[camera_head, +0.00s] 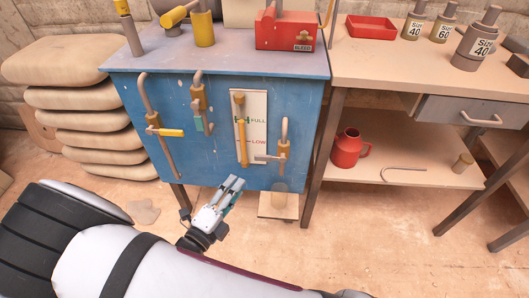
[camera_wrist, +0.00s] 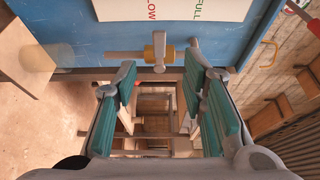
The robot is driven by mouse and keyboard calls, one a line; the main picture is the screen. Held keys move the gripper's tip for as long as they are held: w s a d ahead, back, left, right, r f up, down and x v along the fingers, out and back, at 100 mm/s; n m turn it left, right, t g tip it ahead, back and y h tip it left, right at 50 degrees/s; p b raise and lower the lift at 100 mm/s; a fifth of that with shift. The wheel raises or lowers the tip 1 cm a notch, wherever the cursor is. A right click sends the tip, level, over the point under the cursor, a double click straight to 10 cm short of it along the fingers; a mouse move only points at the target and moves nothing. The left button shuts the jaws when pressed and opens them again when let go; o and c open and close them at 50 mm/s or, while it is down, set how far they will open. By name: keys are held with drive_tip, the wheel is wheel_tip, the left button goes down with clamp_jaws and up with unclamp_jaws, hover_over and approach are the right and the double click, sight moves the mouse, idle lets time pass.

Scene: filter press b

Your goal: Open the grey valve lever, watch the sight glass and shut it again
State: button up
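The grey valve lever (camera_head: 265,157) juts left from a brass valve body (camera_head: 284,150) low on the right of the blue tank front (camera_head: 222,155). The brass valve also shows in the wrist view (camera_wrist: 158,47), just beyond my fingers. The sight glass (camera_head: 242,135), a brass-coloured tube on a white plate marked FULL and LOW, is left of it. Its level is too small to tell. In the wrist view only part of the plate (camera_wrist: 180,9) shows. My gripper (camera_head: 236,182) is below and left of the lever, apart from it. Its teal-padded fingers (camera_wrist: 165,85) are open and empty.
A clear cup (camera_head: 279,190) stands on a wooden block (camera_head: 278,209) under the valve. A workbench (camera_head: 390,75) is to the right, with a red jug (camera_head: 347,150) on its shelf.

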sight(257, 159)
drive_tip(key=b+x, duration=0.3)
drive_tip(key=x, duration=1.1)
drive_tip(key=shift+a+f, duration=0.15)
drive_tip(key=shift+c, duration=0.5)
clamp_jaws()
